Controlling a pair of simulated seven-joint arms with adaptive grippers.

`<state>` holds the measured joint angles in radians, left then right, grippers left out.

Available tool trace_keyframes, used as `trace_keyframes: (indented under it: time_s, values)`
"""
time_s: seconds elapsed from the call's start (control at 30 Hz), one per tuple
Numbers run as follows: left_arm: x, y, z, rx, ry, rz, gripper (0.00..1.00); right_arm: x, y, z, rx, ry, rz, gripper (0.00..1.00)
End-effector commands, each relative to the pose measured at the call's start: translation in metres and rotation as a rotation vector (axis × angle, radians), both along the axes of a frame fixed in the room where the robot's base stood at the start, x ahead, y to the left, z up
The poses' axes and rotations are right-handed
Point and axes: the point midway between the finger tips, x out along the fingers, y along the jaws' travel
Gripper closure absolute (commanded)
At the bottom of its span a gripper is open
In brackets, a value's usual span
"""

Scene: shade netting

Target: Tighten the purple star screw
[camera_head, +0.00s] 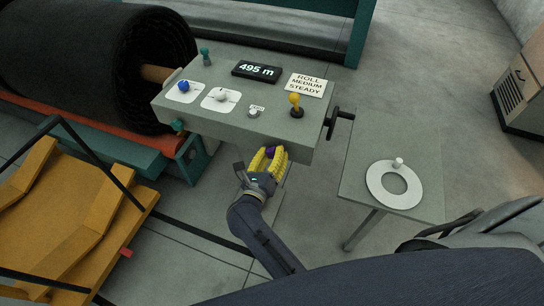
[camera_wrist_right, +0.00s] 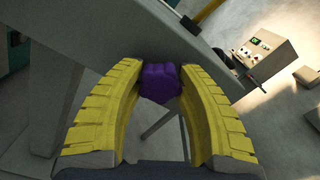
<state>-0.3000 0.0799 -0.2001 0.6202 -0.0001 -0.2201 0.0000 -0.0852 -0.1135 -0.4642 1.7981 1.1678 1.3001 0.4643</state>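The purple star screw (camera_head: 270,151) sits on the lower front face of the grey control box (camera_head: 215,128). My right gripper (camera_head: 267,158) reaches up to it from below with its yellow ribbed fingers on either side. In the right wrist view the purple screw head (camera_wrist_right: 160,82) sits between the two fingertips (camera_wrist_right: 162,70), which appear to touch it on both sides. The fingers hide part of the screw in the head view. My left gripper is not in view.
A side table (camera_head: 376,215) holds a white ring (camera_head: 378,193). A black netting roll (camera_head: 100,60) lies left.

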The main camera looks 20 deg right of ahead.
Motion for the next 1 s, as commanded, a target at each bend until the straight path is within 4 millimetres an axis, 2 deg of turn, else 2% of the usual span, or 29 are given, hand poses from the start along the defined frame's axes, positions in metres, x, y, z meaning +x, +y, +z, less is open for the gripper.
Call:
trace_keyframes:
  time_s: [0.03,0.13,0.47,1.0]
  values:
    - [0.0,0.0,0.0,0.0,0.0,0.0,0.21,0.0,0.0,0.0,-0.001,0.001,0.0,0.6]
    - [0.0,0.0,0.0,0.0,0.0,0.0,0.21,0.0,0.0,0.0,-0.001,0.001,0.0,0.5]
    - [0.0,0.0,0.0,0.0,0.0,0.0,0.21,-0.003,0.002,0.0,-0.002,0.001,0.0,0.5]
    - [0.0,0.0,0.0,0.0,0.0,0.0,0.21,-0.031,0.024,0.0,-0.001,0.002,0.0,0.5]
